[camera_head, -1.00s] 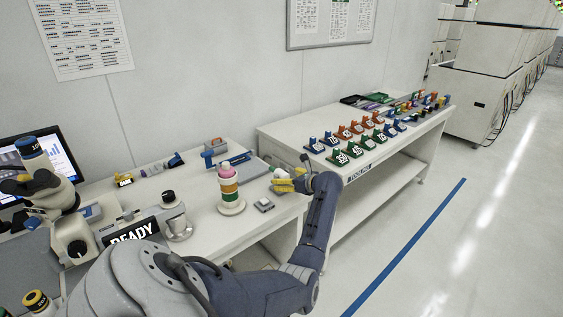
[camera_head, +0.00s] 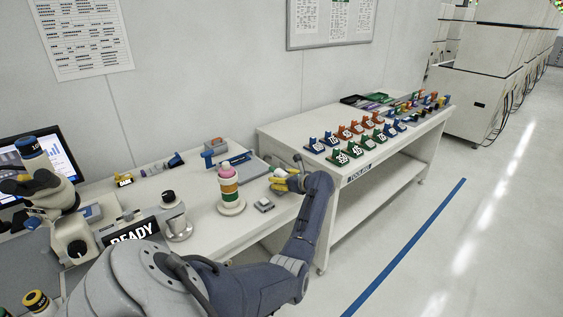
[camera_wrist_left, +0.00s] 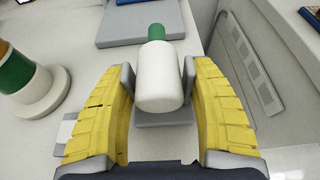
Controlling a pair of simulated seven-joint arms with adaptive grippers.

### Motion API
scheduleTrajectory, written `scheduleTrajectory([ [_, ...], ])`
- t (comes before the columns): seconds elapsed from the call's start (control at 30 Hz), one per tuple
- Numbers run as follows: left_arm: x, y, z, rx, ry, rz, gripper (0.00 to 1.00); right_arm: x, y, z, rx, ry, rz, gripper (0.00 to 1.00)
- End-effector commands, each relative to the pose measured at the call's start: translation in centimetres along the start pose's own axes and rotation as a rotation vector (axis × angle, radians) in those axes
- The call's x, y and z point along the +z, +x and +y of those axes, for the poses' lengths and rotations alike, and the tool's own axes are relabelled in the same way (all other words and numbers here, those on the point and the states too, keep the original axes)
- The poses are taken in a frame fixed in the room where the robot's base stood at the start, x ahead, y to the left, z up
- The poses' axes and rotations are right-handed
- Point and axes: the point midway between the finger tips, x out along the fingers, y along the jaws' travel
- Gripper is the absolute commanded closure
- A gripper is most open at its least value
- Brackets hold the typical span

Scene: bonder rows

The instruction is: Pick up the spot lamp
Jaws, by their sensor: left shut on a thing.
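The spot lamp (camera_wrist_left: 160,80) looks like a white rounded cylinder with a green end. In the left wrist view it stands between the two yellow fingers of my left gripper (camera_wrist_left: 158,90), with a grey flat piece under it. The grey pads are at its two sides, shut on it. In the head view my left gripper (camera_head: 284,181) is over the right end of the white bench and partly covers the lamp (camera_head: 277,171). Whether the lamp is clear of the bench I cannot tell. My right gripper is not in view.
A stack light (camera_head: 230,190) with pink, green and orange bands stands left of the gripper. A small grey box (camera_head: 264,204) lies in front. A blue tool on a grey plate (camera_head: 243,168) lies behind. A second table (camera_head: 345,190) with numbered holders is at right.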

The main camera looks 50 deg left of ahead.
Motion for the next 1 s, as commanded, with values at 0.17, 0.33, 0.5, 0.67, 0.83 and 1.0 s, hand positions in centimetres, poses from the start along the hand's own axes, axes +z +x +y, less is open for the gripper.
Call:
scheduleTrajectory([
  [0.17, 0.0, 0.0, 0.0, 0.000, 0.000, 0.000, 0.72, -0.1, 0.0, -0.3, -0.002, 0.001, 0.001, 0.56],
  [0.33, 0.1, 0.0, 0.0, 0.000, -0.001, -0.002, 0.89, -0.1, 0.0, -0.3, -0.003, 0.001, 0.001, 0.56],
  [0.5, 0.1, 0.0, 0.0, 0.000, -0.001, -0.002, 0.89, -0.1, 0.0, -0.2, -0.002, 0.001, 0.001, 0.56],
  [0.67, 0.7, -0.3, -0.1, -0.001, -0.003, -0.002, 0.89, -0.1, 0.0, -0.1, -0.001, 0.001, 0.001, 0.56],
  [0.83, 2.8, -1.1, -0.1, -0.001, -0.006, -0.002, 0.89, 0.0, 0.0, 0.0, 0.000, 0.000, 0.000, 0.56],
  [1.0, 6.2, -2.5, -0.1, -0.001, -0.008, -0.003, 0.89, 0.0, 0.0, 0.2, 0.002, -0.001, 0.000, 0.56],
])
